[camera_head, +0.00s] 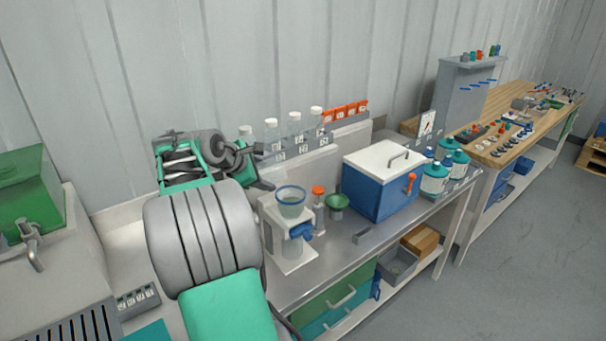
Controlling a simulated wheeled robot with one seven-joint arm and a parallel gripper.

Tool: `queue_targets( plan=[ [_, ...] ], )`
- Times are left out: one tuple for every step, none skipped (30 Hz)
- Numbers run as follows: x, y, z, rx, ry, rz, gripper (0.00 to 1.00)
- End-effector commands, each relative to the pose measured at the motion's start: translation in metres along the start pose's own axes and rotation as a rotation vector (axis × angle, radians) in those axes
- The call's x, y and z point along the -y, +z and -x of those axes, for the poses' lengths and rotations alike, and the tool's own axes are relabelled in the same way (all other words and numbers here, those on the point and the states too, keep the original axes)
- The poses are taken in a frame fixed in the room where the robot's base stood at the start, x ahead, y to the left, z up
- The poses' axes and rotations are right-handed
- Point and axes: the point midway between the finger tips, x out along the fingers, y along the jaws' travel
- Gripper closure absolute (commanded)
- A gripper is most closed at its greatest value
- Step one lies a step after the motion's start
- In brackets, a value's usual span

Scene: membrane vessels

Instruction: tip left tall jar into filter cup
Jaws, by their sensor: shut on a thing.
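The filter cup (291,203), a clear cup with a blue rim, sits on top of a white stand on the metal bench. My gripper (257,160) is left of and behind the cup, near the wall shelf. It is shut on what appears to be the left tall jar (246,132), a pale clear vessel. Only its upper part shows; my gripper and wrist hide the rest, so its tilt and contents cannot be told. The jar is apart from the cup.
White-capped bottles (295,127) stand on the numbered wall shelf right of my gripper. A blue cooler box (378,187) is farther right. The bench front is mostly clear.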

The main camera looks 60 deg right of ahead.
Motion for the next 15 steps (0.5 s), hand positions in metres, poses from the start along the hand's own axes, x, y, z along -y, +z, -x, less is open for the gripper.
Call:
queue_targets(
  plan=[
    [0.005, 0.022, -0.018, 0.05, -0.053, -0.062, 0.81],
    [0.009, 0.034, -0.027, 0.078, -0.083, -0.099, 0.81],
    [0.014, 0.048, -0.037, 0.113, -0.118, -0.144, 0.81],
    [0.019, 0.058, -0.043, 0.136, -0.142, -0.174, 0.81],
    [0.023, 0.066, -0.048, 0.155, -0.163, -0.2, 0.81],
    [0.027, 0.075, -0.054, 0.178, -0.186, -0.23, 0.81],
    [0.03, 0.08, -0.057, 0.191, -0.199, -0.246, 0.81],
    [0.033, 0.084, -0.059, 0.202, -0.21, -0.261, 0.81],
    [0.035, 0.088, -0.062, 0.213, -0.221, -0.274, 0.81],
    [0.036, 0.09, -0.062, 0.222, -0.226, -0.279, 0.81],
    [0.036, 0.091, -0.063, 0.23, -0.229, -0.279, 0.81],
    [0.035, 0.091, -0.062, 0.241, -0.229, -0.272, 0.81],
    [0.035, 0.091, -0.061, 0.251, -0.229, -0.264, 0.81],
    [0.034, 0.09, -0.06, 0.262, -0.228, -0.253, 0.81],
    [0.033, 0.089, -0.059, 0.279, -0.229, -0.241, 0.81]
  ],
)
